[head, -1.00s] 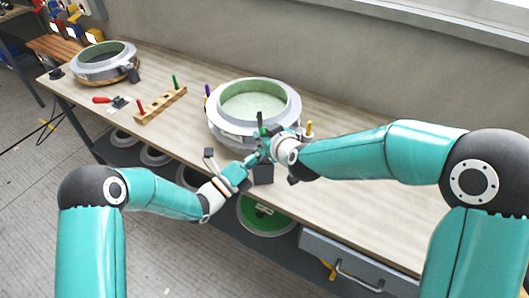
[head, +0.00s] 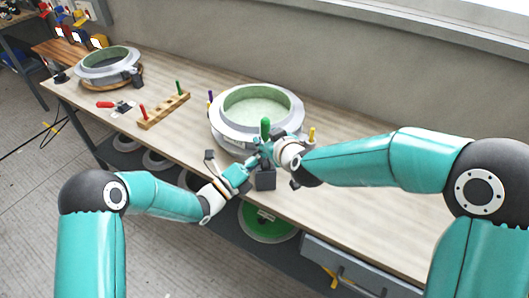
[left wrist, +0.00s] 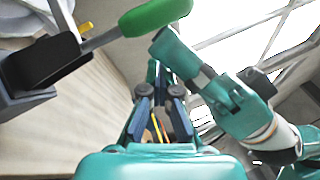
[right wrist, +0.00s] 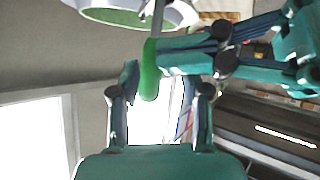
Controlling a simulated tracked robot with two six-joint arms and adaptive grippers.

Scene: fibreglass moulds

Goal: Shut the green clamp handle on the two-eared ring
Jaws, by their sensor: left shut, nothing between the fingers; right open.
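The pale grey ring (head: 222,128) with a green inside sits mid-table. The green clamp handle (head: 265,126) stands roughly upright at its front edge, above a dark clamp block (head: 265,180). The handle also shows in the left wrist view (left wrist: 155,16), on a grey lever. My right gripper (head: 264,150) is open at the handle; in the right wrist view the handle (right wrist: 150,72) hangs across the gap between its fingers. My left gripper (head: 252,162) is shut and empty, its tip close beside the handle; contact is unclear. The ring's ears are hard to make out.
Yellow (head: 311,134) and purple (head: 210,96) pegs stand by the ring. A wooden rack (head: 165,110) with red and green pegs lies left. A second ring mould (head: 108,68) sits at the far left. The right tabletop is clear. My two grippers are very close together.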

